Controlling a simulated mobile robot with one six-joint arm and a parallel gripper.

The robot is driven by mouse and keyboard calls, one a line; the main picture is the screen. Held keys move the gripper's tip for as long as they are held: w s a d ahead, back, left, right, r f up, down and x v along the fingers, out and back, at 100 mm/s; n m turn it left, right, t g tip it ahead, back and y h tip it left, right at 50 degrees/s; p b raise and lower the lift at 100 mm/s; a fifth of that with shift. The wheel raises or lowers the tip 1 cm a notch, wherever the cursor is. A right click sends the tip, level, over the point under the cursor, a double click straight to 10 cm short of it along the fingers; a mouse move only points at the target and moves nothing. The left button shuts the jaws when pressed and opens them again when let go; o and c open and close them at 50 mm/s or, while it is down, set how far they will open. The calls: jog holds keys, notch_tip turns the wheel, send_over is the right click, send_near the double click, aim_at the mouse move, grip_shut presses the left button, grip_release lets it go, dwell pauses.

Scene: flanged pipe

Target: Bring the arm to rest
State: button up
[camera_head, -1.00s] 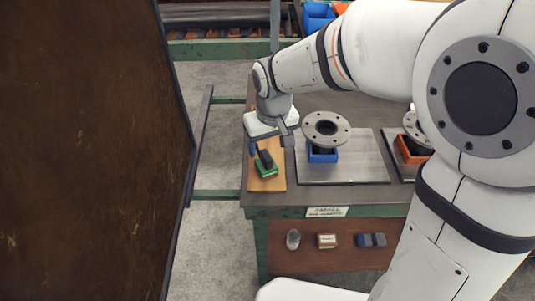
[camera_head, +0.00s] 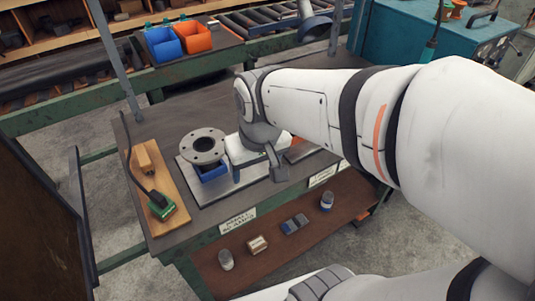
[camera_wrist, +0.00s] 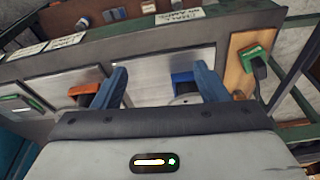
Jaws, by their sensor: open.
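My gripper (camera_head: 274,168) is over the workbench, right of the near flanged pipe (camera_head: 204,146) in the head view. In the wrist view my gripper (camera_wrist: 162,84) has its two blue-grey fingers spread apart with nothing held between them. The flanged pipe stands upright in a blue holder (camera_head: 212,172) on a metal plate (camera_head: 225,189). The blue holder (camera_wrist: 183,79) shows beside one finger in the wrist view. An orange holder (camera_wrist: 84,90) shows near the other finger. My arm hides the right part of the bench in the head view.
A wooden board (camera_head: 173,188) with a green-ended tool (camera_head: 161,206) lies at the bench's left end. A lower shelf (camera_head: 275,252) holds several small items. Blue and orange bins (camera_head: 194,37) stand behind. A dark panel (camera_head: 35,225) is at the left.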

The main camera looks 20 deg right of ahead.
jog(key=shift+m, duration=0.8)
jog(key=s+d, duration=0.3)
jog(key=d, duration=0.1)
jog(key=shift+s+f, duration=0.3)
jog(key=shift+s, duration=0.05)
jog(key=shift+a, duration=0.1)
jog(key=shift+c, duration=0.2)
